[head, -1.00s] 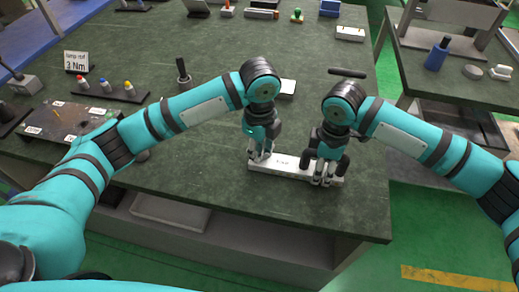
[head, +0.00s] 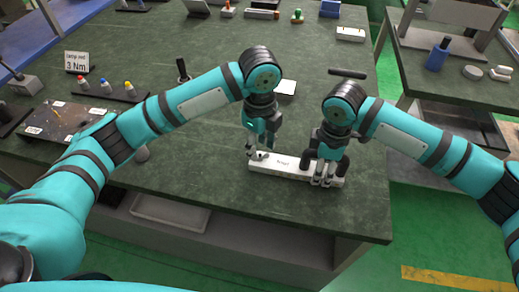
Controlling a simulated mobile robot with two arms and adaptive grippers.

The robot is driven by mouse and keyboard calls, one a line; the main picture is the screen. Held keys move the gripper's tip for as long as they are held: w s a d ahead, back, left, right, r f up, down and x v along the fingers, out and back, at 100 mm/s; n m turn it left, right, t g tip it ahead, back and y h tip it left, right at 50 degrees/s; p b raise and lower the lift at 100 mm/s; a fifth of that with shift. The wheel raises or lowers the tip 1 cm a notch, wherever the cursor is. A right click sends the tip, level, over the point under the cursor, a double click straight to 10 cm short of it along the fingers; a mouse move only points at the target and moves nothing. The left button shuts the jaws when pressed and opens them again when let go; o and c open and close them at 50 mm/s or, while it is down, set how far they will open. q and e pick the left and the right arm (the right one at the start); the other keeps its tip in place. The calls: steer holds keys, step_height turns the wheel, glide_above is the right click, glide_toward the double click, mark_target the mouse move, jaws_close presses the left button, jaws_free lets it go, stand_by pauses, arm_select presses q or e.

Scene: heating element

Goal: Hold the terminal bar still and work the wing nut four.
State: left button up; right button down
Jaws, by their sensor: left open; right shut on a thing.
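A pale, long terminal bar (head: 285,164) lies on the dark green bench near its front edge. A small dark label shows on its front face. My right gripper (head: 324,180) is shut on the right end of the bar. My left gripper (head: 259,152) is open just above the bar's left end. The wing nut is too small to make out; it may be hidden by the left fingers.
The bench top (head: 220,190) is clear around the bar. A sign reading 3 Nm (head: 77,62) and a dark rack with coloured knobs (head: 110,90) stand at the left. A dark rod (head: 347,73) and a white pad (head: 287,87) lie behind my arms.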

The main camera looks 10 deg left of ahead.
mark_target(260, 156)
steer(key=shift+d+f, duration=0.1)
steer(key=shift+f, duration=0.1)
arm_select(q)
step_height(260, 156, up, 10)
steer(key=shift+f, duration=0.2)
arm_select(e)
steer(key=c, duration=1)
jaws_free()
steer(key=o, duration=0.4)
steer(key=shift+o, duration=0.3)
steer(key=shift+r, duration=0.1)
